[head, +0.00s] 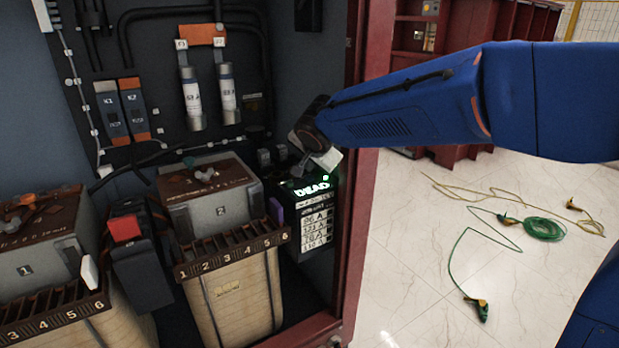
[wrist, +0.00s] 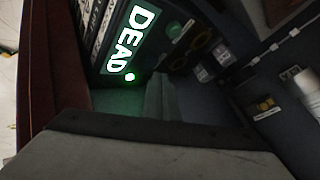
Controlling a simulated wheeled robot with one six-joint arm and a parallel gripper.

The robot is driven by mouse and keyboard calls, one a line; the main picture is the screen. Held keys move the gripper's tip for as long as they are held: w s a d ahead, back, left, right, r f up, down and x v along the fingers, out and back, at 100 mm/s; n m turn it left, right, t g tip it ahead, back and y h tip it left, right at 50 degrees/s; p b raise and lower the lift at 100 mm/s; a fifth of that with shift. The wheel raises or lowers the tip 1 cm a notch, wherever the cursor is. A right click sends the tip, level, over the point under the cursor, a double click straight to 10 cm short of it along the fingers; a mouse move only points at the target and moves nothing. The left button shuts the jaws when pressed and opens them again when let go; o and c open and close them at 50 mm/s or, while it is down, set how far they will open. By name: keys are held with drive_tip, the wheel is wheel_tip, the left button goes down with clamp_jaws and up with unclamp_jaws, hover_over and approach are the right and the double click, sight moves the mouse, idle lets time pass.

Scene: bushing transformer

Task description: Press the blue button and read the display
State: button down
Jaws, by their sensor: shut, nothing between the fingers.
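A dark meter box (head: 292,233) stands inside the cabinet at the right. Its lit display (head: 312,189) reads "DEAD" in bright letters, with a green light beside it; below are rows of white labels. The display (wrist: 130,38) also reads "DEAD" in the wrist view, turned sideways, with a green light near its lower end. My gripper (head: 299,169) is shut and empty, pointing down just above the box's top. Its grey body fills the bottom of the wrist view. I cannot make out a blue button; a purple patch (head: 277,211) shows on the box's left side.
Two transformers with numbered terminal strips (head: 236,252) stand left of the box, with a red-topped dark unit (head: 126,229) between them. The red cabinet frame (head: 361,215) is close on the right. Green and yellow cables (head: 543,229) lie on the otherwise open floor.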

drive_tip(key=shift+f, duration=0.25)
drive_tip(key=shift+f, duration=0.15)
drive_tip(key=shift+f, duration=0.5)
idle(0.8)
drive_tip(key=shift+r, duration=0.9)
drive_tip(key=shift+r, duration=0.1)
wheel_tip(320, 180, up, 5)
drive_tip(key=shift+f, duration=0.1)
idle(0.5)
idle(0.5)
